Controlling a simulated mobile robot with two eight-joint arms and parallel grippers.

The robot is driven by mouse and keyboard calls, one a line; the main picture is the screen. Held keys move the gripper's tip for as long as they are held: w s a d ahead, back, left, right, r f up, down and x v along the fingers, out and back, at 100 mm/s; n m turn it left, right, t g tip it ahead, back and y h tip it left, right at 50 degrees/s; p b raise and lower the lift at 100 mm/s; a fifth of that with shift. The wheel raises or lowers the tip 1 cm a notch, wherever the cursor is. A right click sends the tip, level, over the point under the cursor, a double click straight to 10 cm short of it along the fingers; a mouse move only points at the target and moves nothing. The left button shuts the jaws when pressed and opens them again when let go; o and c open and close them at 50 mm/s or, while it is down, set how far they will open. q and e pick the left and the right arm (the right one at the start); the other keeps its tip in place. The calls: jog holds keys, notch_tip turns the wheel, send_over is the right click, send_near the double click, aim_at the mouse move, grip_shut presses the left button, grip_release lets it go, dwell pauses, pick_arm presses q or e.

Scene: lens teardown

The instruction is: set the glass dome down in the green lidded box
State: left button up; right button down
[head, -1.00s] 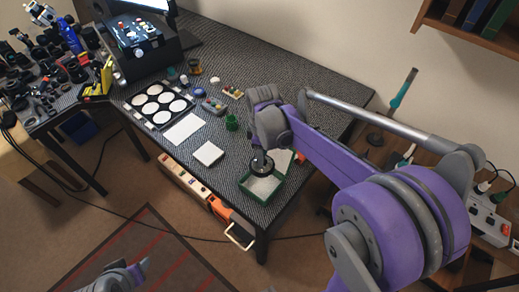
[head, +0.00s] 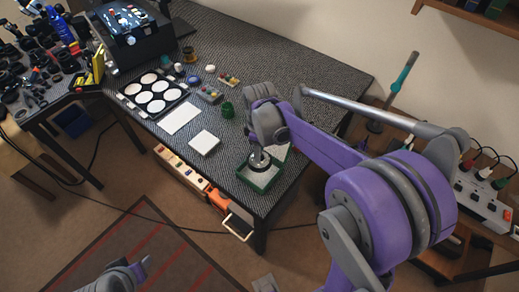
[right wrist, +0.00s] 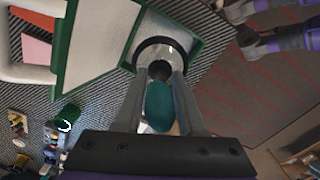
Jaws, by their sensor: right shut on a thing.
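The green lidded box (head: 247,181) stands open near the front corner of the table, its pale-lined lid (head: 281,152) swung back. In the right wrist view its green wall (right wrist: 203,50) and lid (right wrist: 95,45) show. My right gripper (head: 259,148) points down over the box. In the right wrist view it (right wrist: 160,75) is shut on the glass dome (right wrist: 176,48), a clear piece with a dark ring, seen beyond a teal piece between the fingers. The dome overlaps the box's inside; whether it touches the floor is hidden. My left gripper (head: 140,268) is at the bottom edge, its jaws unclear.
Left of the box are a white pad (head: 204,142), a white sheet (head: 181,118), a green cup (head: 228,109) and a black tray of white discs (head: 152,92). A power strip (head: 485,205) with plugs is at the right. Floor lies beyond the table's front edge.

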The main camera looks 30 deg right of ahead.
aim_at(260, 164)
jog(key=shift+f, duration=0.15)
jog(key=shift+f+b, duration=1.15)
jog(key=shift+f, duration=0.4)
jog(key=shift+f, duration=0.25)
jog(key=shift+f+b, duration=1.05)
jog(key=shift+f, duration=0.15)
jog(key=shift+s+f+b, duration=0.1)
jog(key=shift+f+b, duration=0.35)
jog(key=shift+f, duration=0.2)
dwell(1.3)
jog(key=shift+r, duration=0.15)
jog(key=shift+r+p, duration=3.3)
jog(key=shift+r, duration=1.6)
jog(key=shift+f, duration=0.1)
